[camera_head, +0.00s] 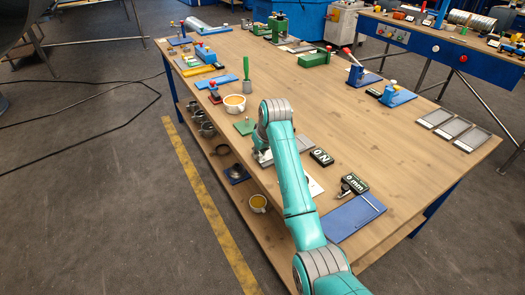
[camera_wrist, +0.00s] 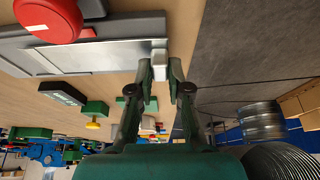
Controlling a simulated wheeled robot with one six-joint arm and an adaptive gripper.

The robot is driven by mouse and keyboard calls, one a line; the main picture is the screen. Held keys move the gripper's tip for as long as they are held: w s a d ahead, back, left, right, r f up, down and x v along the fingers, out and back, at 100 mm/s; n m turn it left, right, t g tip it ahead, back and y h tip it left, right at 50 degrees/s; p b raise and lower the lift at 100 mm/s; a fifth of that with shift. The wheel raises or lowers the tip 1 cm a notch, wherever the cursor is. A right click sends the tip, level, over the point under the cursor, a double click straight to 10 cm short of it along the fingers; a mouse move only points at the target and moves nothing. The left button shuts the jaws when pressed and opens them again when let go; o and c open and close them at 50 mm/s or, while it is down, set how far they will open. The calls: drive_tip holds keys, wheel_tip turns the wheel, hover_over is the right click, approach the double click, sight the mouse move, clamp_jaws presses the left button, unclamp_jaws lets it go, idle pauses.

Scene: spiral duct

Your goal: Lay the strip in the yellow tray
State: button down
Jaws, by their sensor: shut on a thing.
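In the wrist view, a flat silver strip (camera_wrist: 105,56) runs from the left to my gripper (camera_wrist: 160,68). A small pale metal end piece (camera_wrist: 159,50) sits at the fingertips. My gripper is shut on the strip at its near end, the fingers slightly apart around it. In the head view my gripper is mostly hidden behind my arm's wrist, low over the near left side of the workbench. A small yellow tray (camera_head: 198,70) lies near the bench's left edge, farther back. The strip cannot be made out clearly in the head view.
A device with a red knob (camera_wrist: 48,18) stands beside the strip. A cup (camera_head: 235,104), a green brush (camera_head: 246,75) and a blue block (camera_head: 205,54) stand near the left edge. Black label blocks (camera_head: 321,157) and a blue plate (camera_head: 353,217) lie nearer. The bench's middle is clear.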

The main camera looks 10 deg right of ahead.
drive_tip(key=shift+s+a, duration=0.15)
drive_tip(key=shift+a, duration=0.25)
drive_tip(key=shift+r, duration=3.55)
